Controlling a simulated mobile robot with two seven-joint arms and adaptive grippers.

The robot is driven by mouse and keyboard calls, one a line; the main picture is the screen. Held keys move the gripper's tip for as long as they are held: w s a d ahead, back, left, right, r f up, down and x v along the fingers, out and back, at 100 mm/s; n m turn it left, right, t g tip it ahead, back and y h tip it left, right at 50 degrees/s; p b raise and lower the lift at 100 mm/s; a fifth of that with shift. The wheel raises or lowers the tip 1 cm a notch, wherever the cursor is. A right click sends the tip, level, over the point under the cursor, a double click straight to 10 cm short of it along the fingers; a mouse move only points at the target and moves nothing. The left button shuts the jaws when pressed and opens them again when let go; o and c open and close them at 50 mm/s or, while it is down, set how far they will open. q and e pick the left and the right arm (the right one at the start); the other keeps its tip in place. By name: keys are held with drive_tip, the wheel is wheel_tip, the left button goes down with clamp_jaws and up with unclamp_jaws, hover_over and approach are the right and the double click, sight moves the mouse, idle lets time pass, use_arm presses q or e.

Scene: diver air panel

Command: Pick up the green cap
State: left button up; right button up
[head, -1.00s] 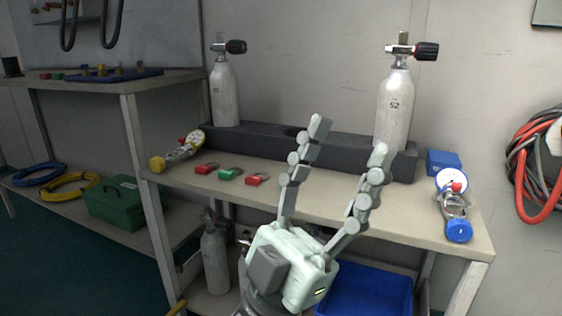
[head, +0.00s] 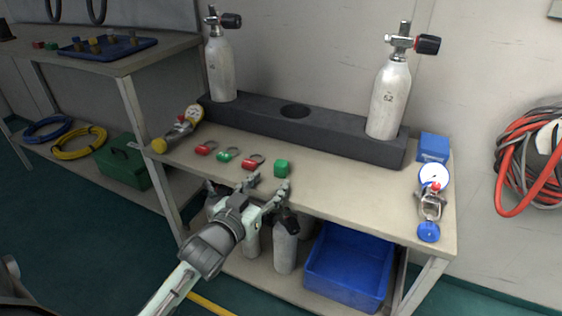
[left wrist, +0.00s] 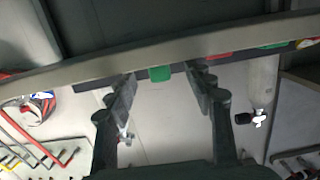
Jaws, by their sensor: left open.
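In the left wrist view, the cap (left wrist: 160,73) shows ahead in the gap between the two fingers, apart from both. My right gripper is not in view.
A dark rack (head: 330,132) with two white cylinders stands behind. A blue-knobbed regulator (head: 430,205) lies at right. A blue bin (head: 350,265) sits below. Bench space right of the cap is clear.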

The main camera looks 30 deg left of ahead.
sight(278, 170)
use_arm(q)
drive_tip(key=w, duration=0.7)
drive_tip(key=shift+r, duration=0.1)
drive_tip(key=c, duration=0.9)
